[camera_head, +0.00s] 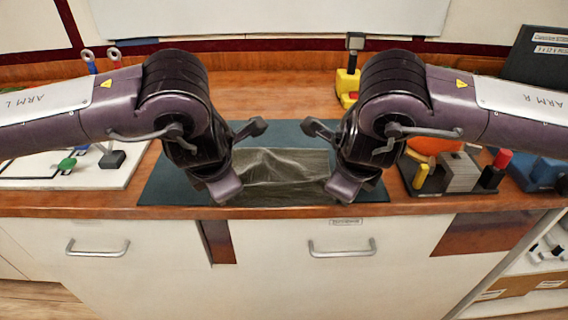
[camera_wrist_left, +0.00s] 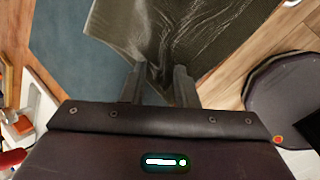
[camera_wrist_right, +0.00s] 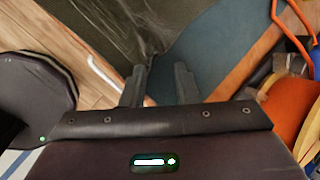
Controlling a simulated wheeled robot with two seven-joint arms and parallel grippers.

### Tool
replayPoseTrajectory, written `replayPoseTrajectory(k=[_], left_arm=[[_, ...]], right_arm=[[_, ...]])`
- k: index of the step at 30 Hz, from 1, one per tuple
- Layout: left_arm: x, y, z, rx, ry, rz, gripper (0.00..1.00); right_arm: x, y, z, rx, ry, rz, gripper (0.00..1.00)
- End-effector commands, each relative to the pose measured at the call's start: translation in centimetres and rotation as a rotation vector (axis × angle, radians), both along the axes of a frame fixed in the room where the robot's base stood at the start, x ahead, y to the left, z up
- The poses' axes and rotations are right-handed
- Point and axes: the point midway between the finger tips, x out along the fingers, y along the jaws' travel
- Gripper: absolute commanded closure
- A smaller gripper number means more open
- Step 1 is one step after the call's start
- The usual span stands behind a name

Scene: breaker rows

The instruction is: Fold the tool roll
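The tool roll (camera_head: 285,167) is a wrinkled grey-olive cloth spread on a dark blue mat (camera_head: 165,180) near the counter's front edge. A raised crease runs across its left half. My left gripper (camera_wrist_left: 158,80) is at its near left corner, where creases gather between the fingers; it appears shut on the cloth (camera_wrist_left: 165,35). The fingertips are hidden in the head view.
A white board (camera_head: 85,172) with coloured parts lies left of the mat. An orange round thing (camera_head: 433,146), a grey block (camera_head: 461,172) and a red-topped piece (camera_head: 499,163) crowd the right side. A yellow tool (camera_head: 348,84) stands behind.

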Motion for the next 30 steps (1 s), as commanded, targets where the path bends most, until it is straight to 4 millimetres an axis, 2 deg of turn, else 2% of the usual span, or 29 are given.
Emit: replayPoseTrajectory(k=[2,10,16,30], left_arm=[[-0.2,-0.2,-0.2,-0.001,0.007,-0.004,0.60],[-0.4,-0.3,0.1,-0.002,0.008,-0.010,0.60],[-1.4,-0.3,3.0,0.000,0.001,-0.009,0.60],[-5.8,-0.3,8.5,-0.003,0.002,-0.007,0.60]], right_arm=[[-0.1,0.1,-0.2,0.001,0.004,0.004,0.60],[-0.4,0.3,0.1,0.002,0.006,0.009,0.60],[-1.4,0.2,3.0,0.001,0.000,0.008,0.60],[-5.8,0.2,8.5,0.002,0.001,0.007,0.60]])
